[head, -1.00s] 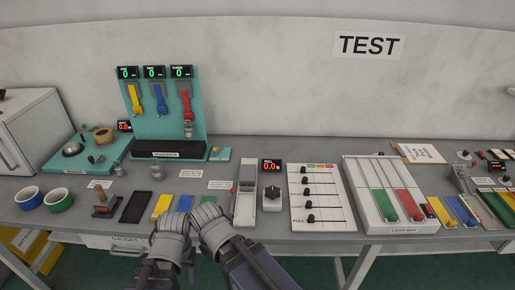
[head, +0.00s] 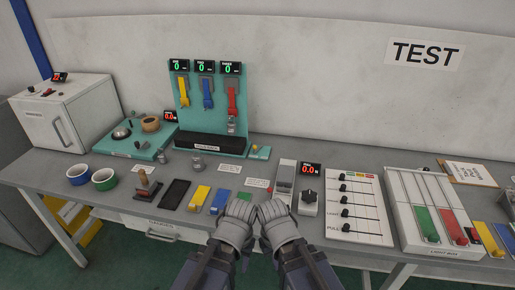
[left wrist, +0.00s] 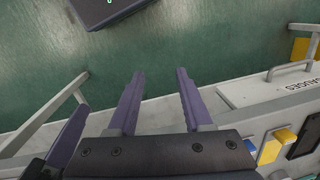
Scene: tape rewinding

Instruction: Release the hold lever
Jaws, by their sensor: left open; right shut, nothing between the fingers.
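I cannot tell which part on the bench is the hold lever. A teal stand (head: 185,125) carries a yellow lever (head: 183,92), a blue lever (head: 207,92) and a red lever (head: 232,98). A grey unit with an upright slot (head: 285,176) stands beside a black dial (head: 309,196). My left gripper (head: 240,209) is at the bench's front edge; in the left wrist view its two fingers (left wrist: 160,88) are apart with nothing between them. My right gripper (head: 270,210) is close beside it, shut and empty. Its fingertips are mostly hidden.
A slider panel (head: 365,228) and a white box with green and red sliders (head: 408,228) lie to the right. A white cabinet (head: 85,120) stands far left.

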